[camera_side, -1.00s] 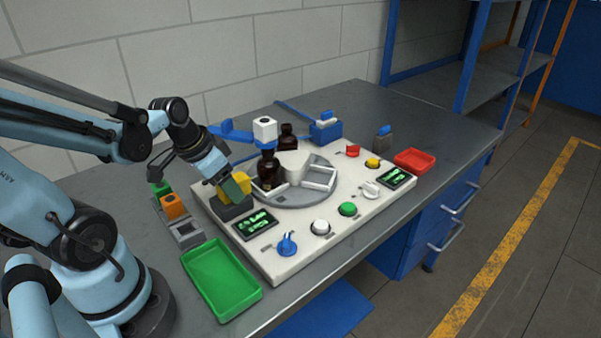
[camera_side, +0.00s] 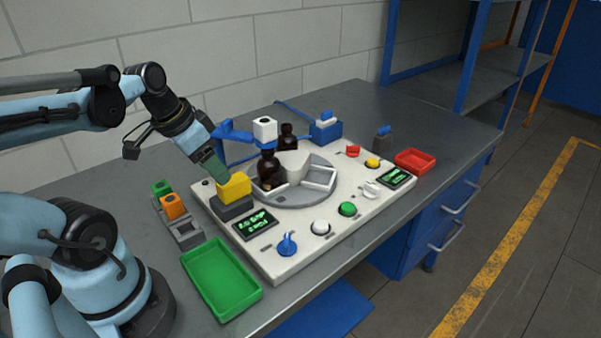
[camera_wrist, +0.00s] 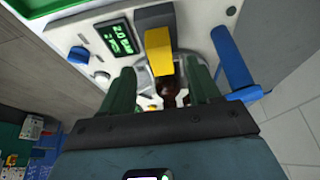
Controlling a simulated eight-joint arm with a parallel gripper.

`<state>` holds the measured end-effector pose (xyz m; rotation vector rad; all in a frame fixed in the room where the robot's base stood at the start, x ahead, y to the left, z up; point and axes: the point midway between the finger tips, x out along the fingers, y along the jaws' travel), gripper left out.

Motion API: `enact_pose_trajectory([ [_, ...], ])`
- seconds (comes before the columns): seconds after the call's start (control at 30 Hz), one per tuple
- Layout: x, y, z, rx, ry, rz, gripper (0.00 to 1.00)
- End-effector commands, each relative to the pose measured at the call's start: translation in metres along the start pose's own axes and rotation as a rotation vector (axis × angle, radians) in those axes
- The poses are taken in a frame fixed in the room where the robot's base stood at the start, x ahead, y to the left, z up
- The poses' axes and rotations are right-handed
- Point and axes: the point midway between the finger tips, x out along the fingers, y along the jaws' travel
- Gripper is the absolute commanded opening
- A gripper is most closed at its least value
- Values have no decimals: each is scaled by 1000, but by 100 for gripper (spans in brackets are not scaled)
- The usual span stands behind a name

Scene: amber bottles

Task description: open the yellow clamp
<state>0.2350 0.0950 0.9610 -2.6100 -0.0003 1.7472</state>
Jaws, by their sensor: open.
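The yellow clamp (camera_side: 234,186) sits on a dark grey base (camera_side: 233,207) at the left end of the white panel. My gripper (camera_side: 217,172) is just above and behind it in the side view, tilted down. In the wrist view the yellow clamp (camera_wrist: 158,50) shows ahead, between the two green fingers of my gripper (camera_wrist: 160,88), which are apart with nothing held. I cannot tell whether the fingers touch the clamp. A dark amber bottle (camera_side: 268,170) stands on the grey turntable beside the clamp, and partly shows in the wrist view (camera_wrist: 169,86).
A second amber bottle (camera_side: 288,137) stands behind. A lit display (camera_side: 255,224), a blue knob (camera_side: 287,244) and a green tray (camera_side: 221,279) lie toward the front.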

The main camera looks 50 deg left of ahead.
Motion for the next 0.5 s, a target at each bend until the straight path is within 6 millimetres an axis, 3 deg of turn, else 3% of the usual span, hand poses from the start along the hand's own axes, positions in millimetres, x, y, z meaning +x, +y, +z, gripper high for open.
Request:
enact_pose_trajectory([
  [0.5,-52,0,1,-1,0,0,62],
])
